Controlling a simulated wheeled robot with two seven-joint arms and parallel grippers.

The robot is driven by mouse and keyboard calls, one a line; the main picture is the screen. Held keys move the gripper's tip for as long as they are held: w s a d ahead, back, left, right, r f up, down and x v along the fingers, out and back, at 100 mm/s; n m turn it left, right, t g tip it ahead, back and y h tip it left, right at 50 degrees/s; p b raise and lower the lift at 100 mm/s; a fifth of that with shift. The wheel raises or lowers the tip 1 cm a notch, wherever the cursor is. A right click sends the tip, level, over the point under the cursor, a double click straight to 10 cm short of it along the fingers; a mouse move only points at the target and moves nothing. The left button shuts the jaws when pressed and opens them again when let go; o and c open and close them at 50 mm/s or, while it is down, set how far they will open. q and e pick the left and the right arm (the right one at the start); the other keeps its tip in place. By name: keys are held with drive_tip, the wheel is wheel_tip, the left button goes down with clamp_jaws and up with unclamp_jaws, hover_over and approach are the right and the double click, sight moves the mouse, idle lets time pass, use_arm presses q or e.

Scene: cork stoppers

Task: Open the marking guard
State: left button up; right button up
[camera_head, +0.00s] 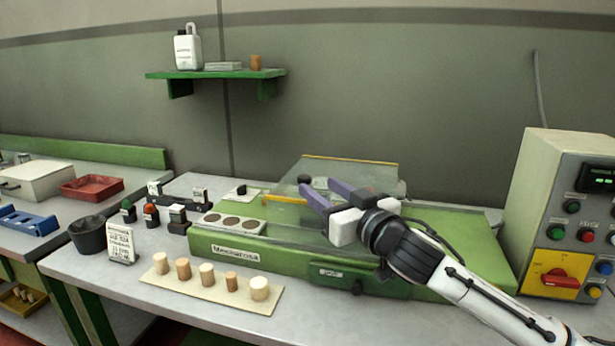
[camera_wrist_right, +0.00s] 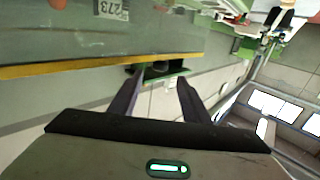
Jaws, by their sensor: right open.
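The marking guard (camera_head: 365,173) is a clear panel with a yellow edge. It stands tilted up over the green marking machine (camera_head: 450,240), yellow edge at the top. In the right wrist view the guard's panel (camera_wrist_right: 60,35) and its yellow edge cross the upper left. My right gripper (camera_head: 318,188) is open with nothing between its purple fingers, in front of the guard in the head view. The right wrist view shows the fingers (camera_wrist_right: 160,82) apart, close to the yellow edge; I cannot tell whether they touch it. My left gripper is not in view.
A board with several corks (camera_head: 206,274) lies in front of the machine. A dark cup (camera_head: 88,236), a sign card (camera_head: 121,244) and small stamps stand left. A control box (camera_head: 566,215) stands right. A green shelf (camera_head: 215,74) hangs on the wall.

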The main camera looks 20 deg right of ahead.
sight(308, 180)
drive_tip(key=w, duration=0.3)
drive_tip(key=w+a, duration=0.1)
drive_tip(key=w, duration=0.2)
drive_tip(key=shift+a+f+p, duration=0.1)
drive_tip(key=shift+p, duration=0.2)
clamp_jaws()
